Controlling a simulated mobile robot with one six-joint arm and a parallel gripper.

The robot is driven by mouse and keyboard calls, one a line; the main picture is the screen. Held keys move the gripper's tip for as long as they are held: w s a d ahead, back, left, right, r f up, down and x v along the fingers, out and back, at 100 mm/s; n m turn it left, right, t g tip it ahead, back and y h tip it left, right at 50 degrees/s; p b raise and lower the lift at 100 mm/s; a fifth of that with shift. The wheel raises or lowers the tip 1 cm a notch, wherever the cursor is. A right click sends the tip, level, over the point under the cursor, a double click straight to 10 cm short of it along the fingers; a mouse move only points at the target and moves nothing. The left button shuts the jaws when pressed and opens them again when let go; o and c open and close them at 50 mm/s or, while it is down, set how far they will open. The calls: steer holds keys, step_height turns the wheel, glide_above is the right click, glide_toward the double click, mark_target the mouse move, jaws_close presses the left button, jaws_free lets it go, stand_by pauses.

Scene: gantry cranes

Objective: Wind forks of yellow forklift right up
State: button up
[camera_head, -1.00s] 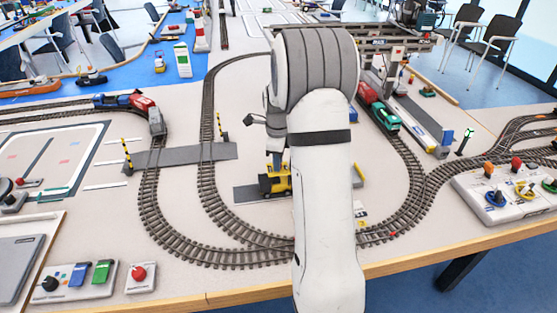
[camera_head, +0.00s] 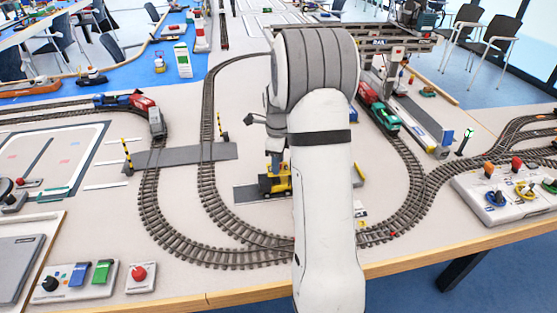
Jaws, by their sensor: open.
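The yellow forklift (camera_head: 273,183) stands on a dark grey pad (camera_head: 246,194) inside the oval of track, just left of my white arm. Its left part shows, with a dark area on its side. My arm hides its right part, and I cannot make out its forks or any winding knob. My gripper (camera_head: 275,160) is only partly seen, beside the arm and right above the forklift. Its fingertips are too small and hidden to tell whether they touch the forklift.
Model railway track (camera_head: 205,180) loops around the forklift. A red and green train (camera_head: 385,118) stands on the right. A grey level crossing (camera_head: 180,155) with striped posts lies to the left. Control boxes (camera_head: 505,190) sit near the table's front edge. A gantry crane (camera_head: 395,42) stands behind.

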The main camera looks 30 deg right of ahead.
step_height(320, 180, up, 7)
steer(key=shift+f, duration=0.1)
steer(key=shift+r, duration=0.5)
steer(key=shift+a, duration=0.1)
